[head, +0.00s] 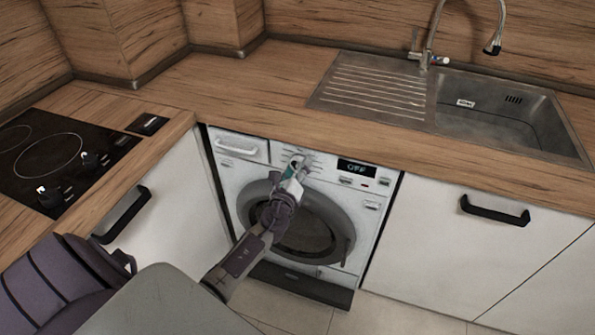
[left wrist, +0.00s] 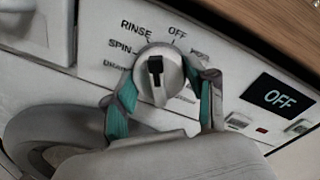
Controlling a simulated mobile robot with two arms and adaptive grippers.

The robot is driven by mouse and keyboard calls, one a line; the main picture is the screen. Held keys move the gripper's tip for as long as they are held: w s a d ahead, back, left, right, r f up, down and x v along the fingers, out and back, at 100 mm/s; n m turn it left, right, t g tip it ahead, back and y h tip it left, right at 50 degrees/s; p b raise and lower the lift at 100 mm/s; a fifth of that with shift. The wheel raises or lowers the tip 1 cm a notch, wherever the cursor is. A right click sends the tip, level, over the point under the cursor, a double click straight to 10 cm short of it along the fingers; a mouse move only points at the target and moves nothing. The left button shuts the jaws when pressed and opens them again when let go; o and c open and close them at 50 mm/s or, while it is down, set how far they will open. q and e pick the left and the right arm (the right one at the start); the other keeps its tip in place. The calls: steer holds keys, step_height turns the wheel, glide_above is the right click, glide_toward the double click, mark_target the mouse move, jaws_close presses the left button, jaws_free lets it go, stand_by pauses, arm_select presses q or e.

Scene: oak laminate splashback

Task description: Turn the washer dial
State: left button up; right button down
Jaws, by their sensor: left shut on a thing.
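The washer (head: 365,190) stands under the wooden counter, with its round door (head: 318,232) closed. Its dial (left wrist: 157,75) is a round white knob with a black pointer, ringed by labels such as RINSE, SPIN and OFF. The display (head: 356,169) reads OFF, and it also shows in the left wrist view (left wrist: 278,97). My left gripper (head: 297,167) is at the dial in the head view and hides most of it. In the left wrist view its teal-padded fingers (left wrist: 160,92) are on either side of the dial, shut on it. My right gripper is not in view.
A detergent drawer (head: 240,147) is left of the dial. The counter (head: 240,100) overhangs just above the panel. A cooktop (head: 60,155) is at left and a sink (head: 500,115) at right. Cabinet handles (head: 495,210) stick out beside the washer.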

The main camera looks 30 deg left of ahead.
arm_select(q)
steer(key=shift+n+b, duration=0.4)
steer(key=shift+n, duration=1.1)
steer(key=o, duration=1.2)
steer(key=v, duration=1.2)
steer(key=shift+a+r, duration=0.1)
